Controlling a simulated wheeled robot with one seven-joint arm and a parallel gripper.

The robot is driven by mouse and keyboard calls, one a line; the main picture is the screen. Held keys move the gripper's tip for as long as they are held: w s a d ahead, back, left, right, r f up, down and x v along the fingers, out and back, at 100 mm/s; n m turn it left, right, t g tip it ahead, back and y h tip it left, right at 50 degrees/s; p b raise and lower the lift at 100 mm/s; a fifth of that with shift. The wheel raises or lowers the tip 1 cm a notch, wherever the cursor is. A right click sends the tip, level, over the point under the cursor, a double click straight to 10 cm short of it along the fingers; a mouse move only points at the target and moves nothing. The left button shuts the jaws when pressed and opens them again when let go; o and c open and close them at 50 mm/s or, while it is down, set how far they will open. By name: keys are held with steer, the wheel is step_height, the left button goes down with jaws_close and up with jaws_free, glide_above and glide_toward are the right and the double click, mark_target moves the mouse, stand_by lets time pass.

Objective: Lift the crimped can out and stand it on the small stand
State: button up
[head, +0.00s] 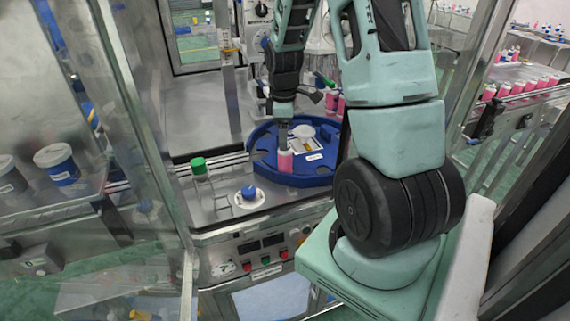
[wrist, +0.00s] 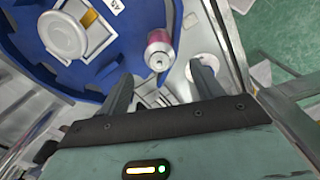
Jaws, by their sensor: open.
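The pink can (head: 286,162) with a grey top stands at the front edge of the blue round turntable (head: 262,170). In the wrist view the can (wrist: 159,48) shows from above, beyond the fingertips. My gripper (head: 284,140) points down right above the can in the head view. In the wrist view my gripper (wrist: 163,86) is open, its two fingers apart with nothing between them.
A white disc (wrist: 60,36) lies on the turntable. A control panel (head: 262,252) with buttons is on the front below. Glass and metal framing (head: 125,120) borders the left side.

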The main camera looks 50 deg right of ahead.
mark_target(285, 161)
steer(key=shift+s+d+f+p, duration=0.15)
steer(key=shift+f+p, duration=0.5)
steer(key=shift+f, duration=0.95)
steer(key=shift+s+d+f+p, duration=0.15)
steer(key=shift+f+p, duration=0.5)
steer(key=shift+f, duration=0.95)
steer(key=shift+a, duration=0.1)
steer(key=c, duration=1.3)
